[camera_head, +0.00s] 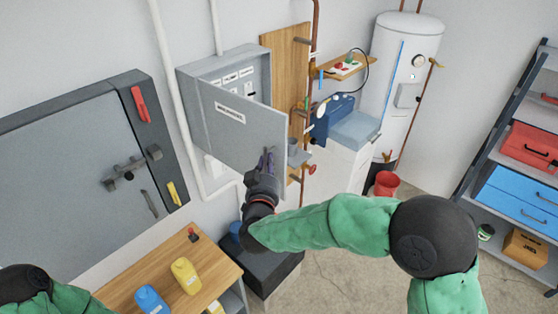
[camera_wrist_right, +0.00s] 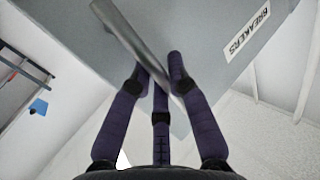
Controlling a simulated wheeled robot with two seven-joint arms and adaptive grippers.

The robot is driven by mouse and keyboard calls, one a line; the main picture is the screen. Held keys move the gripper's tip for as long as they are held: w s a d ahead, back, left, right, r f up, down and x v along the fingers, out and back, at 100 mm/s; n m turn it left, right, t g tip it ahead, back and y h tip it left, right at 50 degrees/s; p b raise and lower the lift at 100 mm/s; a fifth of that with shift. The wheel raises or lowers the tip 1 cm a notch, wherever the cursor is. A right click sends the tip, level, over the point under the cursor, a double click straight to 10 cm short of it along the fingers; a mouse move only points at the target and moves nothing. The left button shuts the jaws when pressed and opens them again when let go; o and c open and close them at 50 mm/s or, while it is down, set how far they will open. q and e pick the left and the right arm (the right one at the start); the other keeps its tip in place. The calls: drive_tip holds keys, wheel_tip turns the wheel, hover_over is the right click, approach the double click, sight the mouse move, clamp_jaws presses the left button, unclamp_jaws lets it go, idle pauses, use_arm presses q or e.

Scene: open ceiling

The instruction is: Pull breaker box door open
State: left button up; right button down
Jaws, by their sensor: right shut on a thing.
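The grey breaker box (camera_head: 225,82) is on the wall in the head view, with rows of labelled switches inside its upper part. Its grey door (camera_head: 245,125), with a "BREAKERS" label, stands partly open, swung out toward me. My right gripper (camera_head: 268,158) is at the lower part of the door, near its free edge. In the right wrist view, the purple fingers of my right gripper (camera_wrist_right: 160,75) are closed around a grey bar-like handle (camera_wrist_right: 140,45) on the door (camera_wrist_right: 215,45). My left arm shows only at the lower left corner; its gripper is out of view.
A large grey cabinet (camera_head: 75,180) stands left of the box. A wooden table with yellow (camera_head: 186,275) and blue (camera_head: 151,300) bottles is below. A blue vise (camera_head: 333,115), water heater (camera_head: 400,75) and shelf rack (camera_head: 515,170) are to the right.

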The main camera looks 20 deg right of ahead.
drive_tip(key=shift+s+a, duration=0.2)
drive_tip(key=shift+a, duration=0.3)
drive_tip(key=c, duration=1.2)
unclamp_jaws()
drive_tip(key=shift+s, duration=0.1)
drive_tip(key=shift+o, duration=0.2)
drive_tip(key=v, duration=1.2)
drive_tip(key=shift+f, duration=0.1)
